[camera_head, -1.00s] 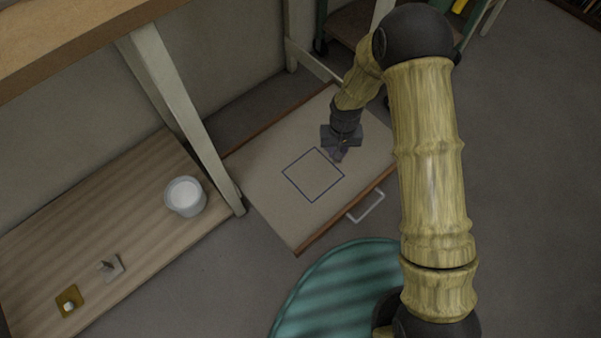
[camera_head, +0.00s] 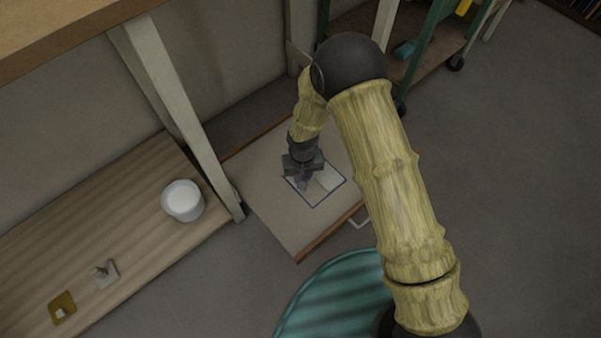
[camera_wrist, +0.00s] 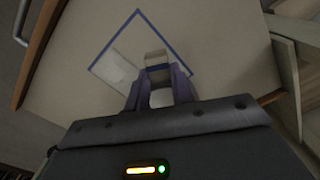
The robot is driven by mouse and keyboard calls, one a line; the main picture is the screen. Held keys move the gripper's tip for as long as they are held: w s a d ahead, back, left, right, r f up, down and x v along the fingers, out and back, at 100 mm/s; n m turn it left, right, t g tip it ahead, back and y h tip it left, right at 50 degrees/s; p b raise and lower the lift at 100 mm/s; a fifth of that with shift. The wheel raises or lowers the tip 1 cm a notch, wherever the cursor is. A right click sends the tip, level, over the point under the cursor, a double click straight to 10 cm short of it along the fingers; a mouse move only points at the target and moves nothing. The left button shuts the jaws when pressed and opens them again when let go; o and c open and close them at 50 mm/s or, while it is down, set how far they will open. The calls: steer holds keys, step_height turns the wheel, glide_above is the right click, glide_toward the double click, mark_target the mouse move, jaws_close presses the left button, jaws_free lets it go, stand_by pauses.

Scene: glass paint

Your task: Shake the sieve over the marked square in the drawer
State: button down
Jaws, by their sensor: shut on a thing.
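The marked square (camera_head: 316,197) is a dark blue outline on the pale floor of the open drawer (camera_head: 262,186); it also shows in the wrist view (camera_wrist: 132,45). My gripper (camera_head: 305,183) is low over the left part of the square and hides some of it. In the wrist view its purple fingers (camera_wrist: 158,84) are shut on a small pale thing, probably the sieve (camera_wrist: 156,60); its shape is hard to make out. A whitish patch (camera_head: 326,179) lies inside the square beside my gripper, also seen in the wrist view (camera_wrist: 116,68).
A white bucket (camera_head: 182,200) stands on the low wooden shelf (camera_head: 130,215) at left, with two small items further down the shelf. A table leg (camera_head: 165,90) rises between shelf and drawer. A teal round thing (camera_head: 335,290) is in front. A wheeled cart (camera_head: 420,60) stands behind.

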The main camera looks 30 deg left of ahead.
steer(key=shift+s+d+b, duration=0.85)
steer(key=shift+s+d, duration=0.75)
steer(key=shift+d, duration=2.25)
steer(key=shift+w+a+f+b, duration=0.15)
steer(key=shift+w+a, duration=0.35)
steer(key=shift+a, duration=0.65)
steer(key=shift+w+a+r+b, duration=0.15)
steer(key=shift+w+a, duration=0.3)
steer(key=shift+a, duration=0.75)
steer(key=shift+w+a+f+b, duration=0.1)
steer(key=shift+w+a+b, duration=0.3)
steer(key=shift+a, duration=0.75)
steer(key=shift+w+a, duration=0.55)
steer(key=shift+a, duration=0.15)
steer(key=shift+w+d+b, duration=0.5)
steer(key=shift+w+d, duration=0.8)
steer(key=shift+d, duration=4.3)
steer(key=shift+w+a+p, duration=1.1)
steer(key=shift+w+a, duration=0.65)
steer(key=shift+a, duration=2.5)
steer(key=s+d+p, duration=0.2)
steer(key=s+d, duration=0.1)
steer(key=d, duration=0.5)
steer(key=shift+s+d, duration=0.25)
steer(key=shift+d, duration=0.05)
steer(key=shift+r+p, duration=2.4)
steer(key=shift+r, duration=0.2)
